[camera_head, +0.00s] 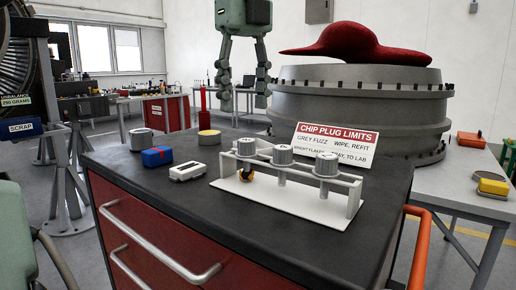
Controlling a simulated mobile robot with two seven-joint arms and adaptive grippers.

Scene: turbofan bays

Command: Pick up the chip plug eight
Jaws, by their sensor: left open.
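Three grey round-capped plugs sit in a white rack (290,205) on the dark cart top: a left plug (246,147), a middle plug (283,154) and a right plug (326,164). Their top markings are too small to read, so I cannot tell which is chip plug eight. A small orange-and-black piece (246,174) is under the left plug. A similar grey cylinder (141,137) stands at the cart's left back. My left gripper (52,262) shows only partly at the lower left edge, open and apart from the plugs. My right gripper is not in view.
An orange handle (420,250) edges the cart's right side. The front left top is clear.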

